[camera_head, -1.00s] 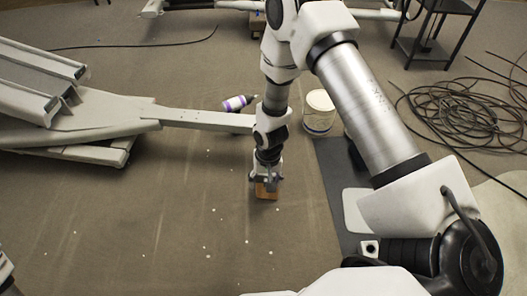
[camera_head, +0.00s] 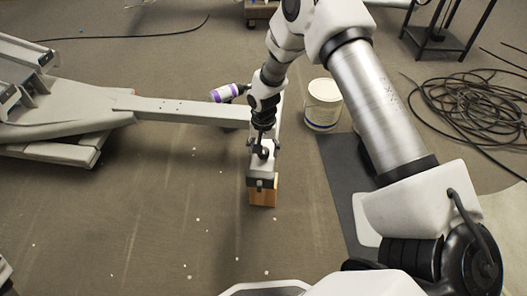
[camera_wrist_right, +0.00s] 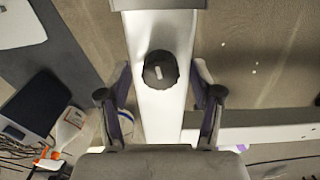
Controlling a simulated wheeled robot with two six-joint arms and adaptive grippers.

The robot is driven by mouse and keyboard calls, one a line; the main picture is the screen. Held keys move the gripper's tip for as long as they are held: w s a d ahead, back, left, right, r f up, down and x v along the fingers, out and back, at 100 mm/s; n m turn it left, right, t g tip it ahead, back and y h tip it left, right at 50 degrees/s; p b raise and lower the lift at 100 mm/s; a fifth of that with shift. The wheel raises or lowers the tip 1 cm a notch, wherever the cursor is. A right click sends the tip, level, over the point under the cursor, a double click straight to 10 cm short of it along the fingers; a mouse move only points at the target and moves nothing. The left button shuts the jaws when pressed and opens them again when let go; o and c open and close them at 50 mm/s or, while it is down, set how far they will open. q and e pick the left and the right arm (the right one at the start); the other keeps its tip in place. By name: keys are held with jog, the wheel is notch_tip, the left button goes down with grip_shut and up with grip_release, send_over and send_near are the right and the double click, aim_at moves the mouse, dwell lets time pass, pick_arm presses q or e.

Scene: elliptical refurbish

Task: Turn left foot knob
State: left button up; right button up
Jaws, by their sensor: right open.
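The black foot knob (camera_wrist_right: 160,70) sits on the pale foot crossbar (camera_wrist_right: 160,115) in the right wrist view. My right gripper (camera_wrist_right: 160,97) is open, with one finger on each side of the crossbar and the knob just ahead, between the finger lines. I see no grip on the knob. In the head view my right gripper (camera_head: 264,125) is over the crossbar end, which rests by a wooden block (camera_head: 262,192). The arm partly hides the crossbar there.
The long grey frame beam (camera_head: 185,111) runs left to the machine. Coiled cable (camera_head: 470,105) lies at right.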

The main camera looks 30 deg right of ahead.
jog(key=shift+r, duration=0.1)
jog(key=c, duration=1.1)
jog(key=shift+c, duration=0.2)
